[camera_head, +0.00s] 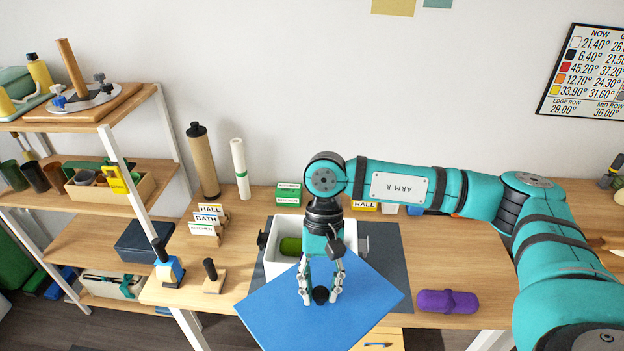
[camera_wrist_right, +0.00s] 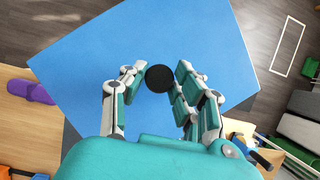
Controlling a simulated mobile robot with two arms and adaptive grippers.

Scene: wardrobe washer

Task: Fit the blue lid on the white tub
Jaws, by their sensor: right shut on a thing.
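The blue lid (camera_head: 262,315) is a flat square with a round black knob (camera_head: 320,295) at its middle. My right gripper (camera_head: 320,293) is shut on the knob and holds the lid in front of and partly over the white tub (camera_head: 277,263), turned at an angle to it. The lid (camera_wrist_right: 200,40) and the knob (camera_wrist_right: 160,79) between my fingers also show in the right wrist view. The tub stands on a dark grey mat with a green roll (camera_head: 291,246) inside, and the lid hides its near part. My left gripper is not in view.
A purple roll (camera_head: 447,301) lies on the table right of the mat (camera_head: 388,258). Card holders (camera_head: 207,222), two small stamps (camera_head: 213,277) and upright tubes (camera_head: 203,160) stand left of the tub. A shelf (camera_head: 98,185) stands at the far left.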

